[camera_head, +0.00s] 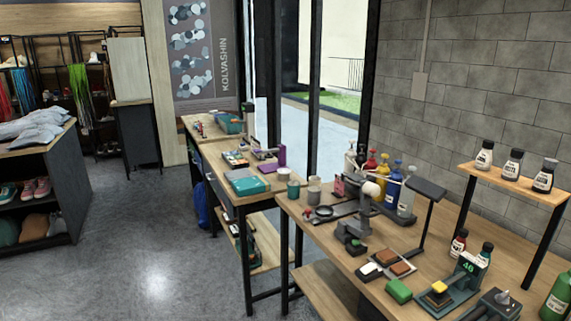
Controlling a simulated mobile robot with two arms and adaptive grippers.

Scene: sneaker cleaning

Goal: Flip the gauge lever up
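A dark teal device with a lit green digital readout (467,267) stands on the near workbench at the lower right. A yellow-topped block (438,288) sits on its front plate. A dark box with a small upright pale-tipped piece (503,297) stands to its right, partly cut off by the bottom edge. I cannot tell for sure which of these is the gauge, and a lever and its position are too small to make out.
The near workbench (437,243) also holds brushes (390,262), a green block (398,291), a grey stand (366,215), a dark lamp-like arm (427,188) and several bottles (391,187). A raised wooden shelf (518,184) carries dark-capped bottles. Open floor (165,235) lies left.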

